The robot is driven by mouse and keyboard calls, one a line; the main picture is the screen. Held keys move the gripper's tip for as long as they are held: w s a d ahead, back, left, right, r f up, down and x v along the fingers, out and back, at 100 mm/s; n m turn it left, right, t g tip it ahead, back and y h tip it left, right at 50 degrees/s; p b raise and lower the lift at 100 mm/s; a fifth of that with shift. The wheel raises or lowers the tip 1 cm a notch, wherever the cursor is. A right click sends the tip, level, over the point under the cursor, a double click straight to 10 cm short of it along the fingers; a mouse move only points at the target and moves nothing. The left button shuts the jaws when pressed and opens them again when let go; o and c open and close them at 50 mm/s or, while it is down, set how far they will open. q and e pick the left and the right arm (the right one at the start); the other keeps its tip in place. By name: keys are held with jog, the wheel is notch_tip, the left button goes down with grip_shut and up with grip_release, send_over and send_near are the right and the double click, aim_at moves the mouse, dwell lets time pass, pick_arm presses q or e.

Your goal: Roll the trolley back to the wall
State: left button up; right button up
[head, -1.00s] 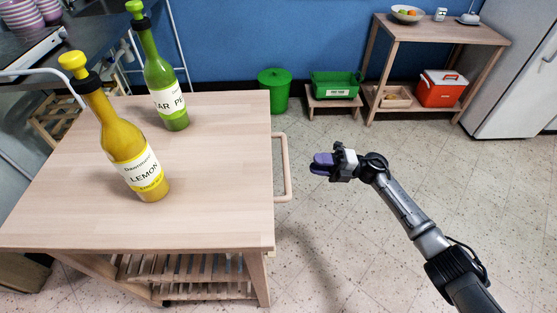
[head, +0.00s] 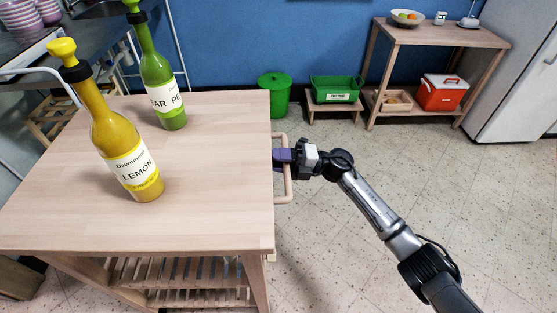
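The wooden trolley (head: 215,190) stands on the left, with a slatted lower shelf. Its wooden handle (head: 287,188) sticks out from its right side. A yellow lemon bottle (head: 110,120) and a green bottle (head: 155,70) stand upright on its top. My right gripper (head: 282,156) is at the handle's far part, its purple fingers overlapping the bar and reaching toward the trolley's edge. I cannot tell whether the fingers are closed on it. My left gripper is out of view. The blue wall (head: 300,40) is at the back.
A green bin (head: 275,95), a low stool (head: 333,106) with a green crate (head: 337,89) and a wooden shelf unit (head: 440,32) stand along the wall. A white fridge (head: 520,70) is at the right. Counters flank the trolley's left. The floor in the middle is clear.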

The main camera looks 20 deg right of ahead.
grip_shut()
dwell(0.3)
